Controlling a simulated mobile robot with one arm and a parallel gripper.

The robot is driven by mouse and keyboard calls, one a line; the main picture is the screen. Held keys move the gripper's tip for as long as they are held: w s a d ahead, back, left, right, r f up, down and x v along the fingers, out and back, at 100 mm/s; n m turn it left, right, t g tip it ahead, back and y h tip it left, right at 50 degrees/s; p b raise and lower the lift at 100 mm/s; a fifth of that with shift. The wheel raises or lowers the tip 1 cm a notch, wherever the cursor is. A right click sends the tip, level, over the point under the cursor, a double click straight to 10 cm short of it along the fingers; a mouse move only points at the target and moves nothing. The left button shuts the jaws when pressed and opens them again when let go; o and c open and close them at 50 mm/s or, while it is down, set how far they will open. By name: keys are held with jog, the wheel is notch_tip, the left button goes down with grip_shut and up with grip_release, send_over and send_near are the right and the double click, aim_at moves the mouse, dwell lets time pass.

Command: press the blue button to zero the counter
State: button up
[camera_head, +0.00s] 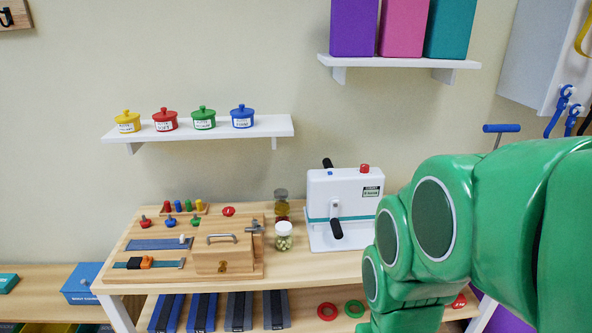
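A white machine (322,205) stands on the wooden table, right of centre. A small blue button (330,173) shows at the upper left of its front. A larger red knob (365,168) stands on its top right. A small green-edged label or display (371,191) is on its front right; its text is too small to read surely. A black crank handle (336,222) is on the front, and another dark handle sticks up behind the top. My green arm fills the right side, just right of the machine; my gripper is out of view.
Shelves above hold coloured pots and upright blocks. Blue and dark blocks and rings lie on the shelf below.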

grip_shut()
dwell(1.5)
